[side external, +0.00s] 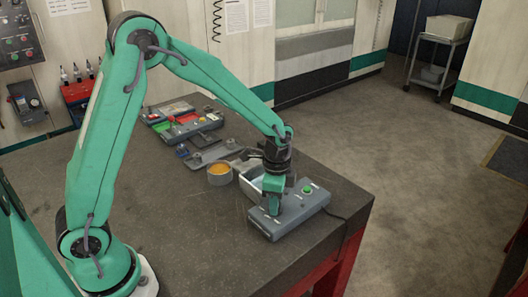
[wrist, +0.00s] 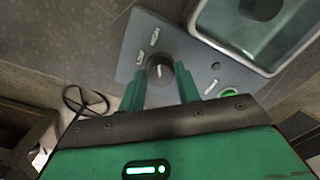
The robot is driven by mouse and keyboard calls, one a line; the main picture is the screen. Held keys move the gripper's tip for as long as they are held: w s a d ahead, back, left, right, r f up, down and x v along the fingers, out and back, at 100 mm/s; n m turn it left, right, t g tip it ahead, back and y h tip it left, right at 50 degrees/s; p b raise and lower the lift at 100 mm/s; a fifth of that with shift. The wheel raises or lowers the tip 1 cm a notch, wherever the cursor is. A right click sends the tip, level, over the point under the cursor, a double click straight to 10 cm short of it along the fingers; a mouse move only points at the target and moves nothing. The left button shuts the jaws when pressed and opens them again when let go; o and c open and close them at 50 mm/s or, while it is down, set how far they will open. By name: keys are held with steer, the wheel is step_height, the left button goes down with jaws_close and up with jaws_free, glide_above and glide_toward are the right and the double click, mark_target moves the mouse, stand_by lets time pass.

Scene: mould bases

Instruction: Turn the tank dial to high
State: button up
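A grey control box (side external: 313,203) lies near the table's right corner, and my gripper (side external: 276,208) points down onto its left part. In the wrist view, the dark round dial (wrist: 159,72) with a white pointer mark sits on the box (wrist: 128,52) between the two fingers of my gripper (wrist: 160,84). The fingers stand apart on either side of the dial, with small gaps visible. The fingers hide the dial in the side view. The tank (side external: 249,184) is a pale-rimmed basin behind the box.
A green button (side external: 307,189) is on the box's right part. A round cup with orange contents (side external: 219,173) stands left of the tank. Trays and a red and green panel (side external: 185,128) lie farther back. The table's front left area is clear.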

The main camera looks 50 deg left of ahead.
steer(key=o, duration=0.3)
steer(key=shift+r, duration=3.85)
steer(key=shift+r, duration=0.1)
